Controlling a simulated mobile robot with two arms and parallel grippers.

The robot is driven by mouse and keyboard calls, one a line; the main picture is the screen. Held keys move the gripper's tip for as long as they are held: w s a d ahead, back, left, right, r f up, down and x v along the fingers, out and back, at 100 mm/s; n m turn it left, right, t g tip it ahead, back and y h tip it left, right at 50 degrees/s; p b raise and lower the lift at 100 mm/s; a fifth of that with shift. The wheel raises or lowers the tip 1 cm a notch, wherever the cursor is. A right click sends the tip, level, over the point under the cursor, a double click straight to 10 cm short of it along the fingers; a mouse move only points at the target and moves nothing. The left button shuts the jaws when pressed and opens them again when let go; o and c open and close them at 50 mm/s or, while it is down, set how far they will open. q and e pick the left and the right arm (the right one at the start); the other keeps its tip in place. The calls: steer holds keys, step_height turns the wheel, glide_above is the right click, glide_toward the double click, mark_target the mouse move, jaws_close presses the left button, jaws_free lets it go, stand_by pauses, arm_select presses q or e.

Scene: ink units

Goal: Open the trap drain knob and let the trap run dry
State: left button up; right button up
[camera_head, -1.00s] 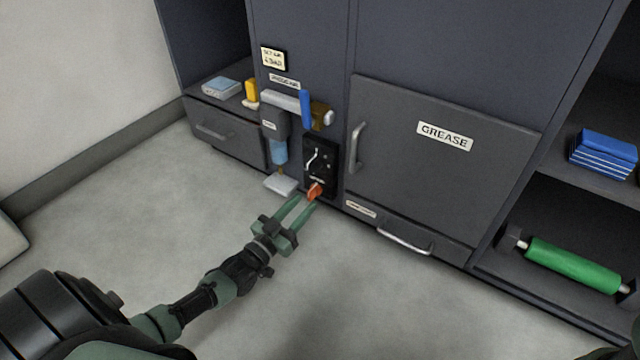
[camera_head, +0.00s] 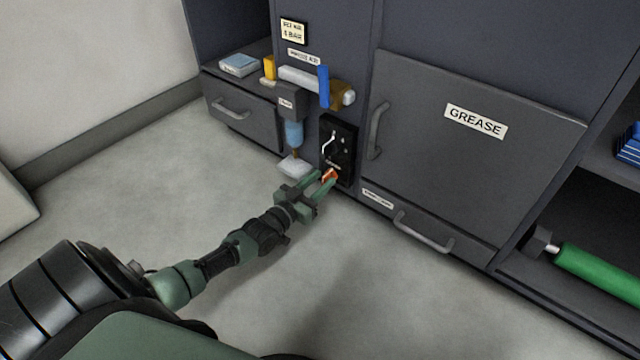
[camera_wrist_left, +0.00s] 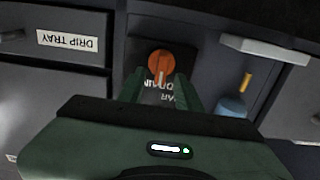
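An orange knob (camera_head: 330,175) with a pale pointer mark sits low on a black panel (camera_head: 345,140); it also shows in the left wrist view (camera_wrist_left: 161,68). A partly covered label under it there reads "DRAIN", upside down. A trap with a blue bowl (camera_head: 293,134) hangs left of the panel, with a small yellow-brown stem under it (camera_wrist_left: 246,80). A white tray (camera_head: 294,166) is below the stem. My left gripper (camera_head: 325,181) is open, its fingertips at either side of the orange knob; I see no clear contact. My right gripper is out of view.
A pipe with a blue lever (camera_head: 323,86) runs above the trap. Right of the panel are the GREASE door (camera_head: 475,150) with its handle and a low drawer handle (camera_head: 422,232). A green roller (camera_head: 600,275) lies at the right. The floor in front is clear.

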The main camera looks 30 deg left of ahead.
arm_select(q)
jaws_close()
